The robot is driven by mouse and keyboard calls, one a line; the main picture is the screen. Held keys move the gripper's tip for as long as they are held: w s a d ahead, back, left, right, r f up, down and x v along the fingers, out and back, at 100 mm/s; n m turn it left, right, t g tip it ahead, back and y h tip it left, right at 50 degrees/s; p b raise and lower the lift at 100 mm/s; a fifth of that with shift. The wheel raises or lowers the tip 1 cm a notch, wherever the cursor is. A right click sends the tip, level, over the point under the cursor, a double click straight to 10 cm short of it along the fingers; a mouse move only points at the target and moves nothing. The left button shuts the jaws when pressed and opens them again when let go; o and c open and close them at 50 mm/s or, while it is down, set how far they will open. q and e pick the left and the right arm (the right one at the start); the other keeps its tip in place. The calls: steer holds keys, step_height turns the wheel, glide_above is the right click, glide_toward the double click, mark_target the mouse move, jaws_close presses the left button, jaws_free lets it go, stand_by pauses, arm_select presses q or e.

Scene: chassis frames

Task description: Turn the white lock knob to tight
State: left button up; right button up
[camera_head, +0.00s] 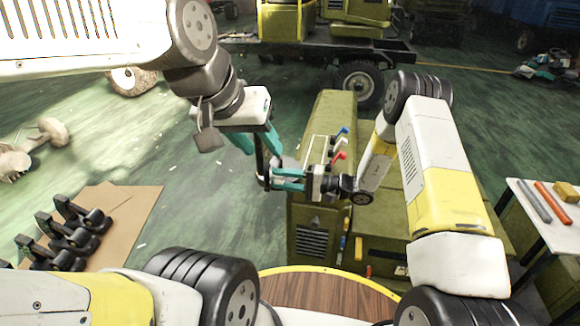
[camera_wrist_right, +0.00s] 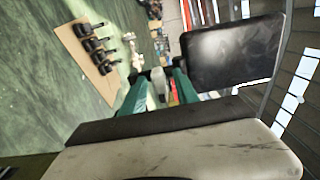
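A white handle (camera_head: 341,142), which looks like the lock knob, stands between a blue handle (camera_head: 342,131) and a red handle (camera_head: 338,157) on top of a green cabinet (camera_head: 330,105). It is small, and its setting cannot be read. My right gripper (camera_head: 278,180) is left of the handles, with its teal fingers pointing left. In the right wrist view its fingers (camera_wrist_right: 160,90) are apart, with a grey-white piece (camera_wrist_right: 160,82) showing between or beyond them; contact cannot be told. My left gripper (camera_head: 257,145) hangs just above and left of it, teal fingers apart and apparently empty.
A brown board (camera_head: 130,210) with several black clamp-like parts lies at the left. A white side table (camera_head: 545,215) with tools stands at the right. A truck chassis (camera_head: 310,45) is behind the cabinet. My two grippers are close together.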

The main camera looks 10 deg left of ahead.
steer(key=shift+a, duration=0.1)
jaws_close()
steer(key=shift+m, duration=0.3)
steer(key=m, duration=0.3)
steer(key=shift+m, duration=0.3)
steer(key=m, duration=0.4)
steer(key=shift+m, duration=0.3)
steer(key=m, duration=0.9)
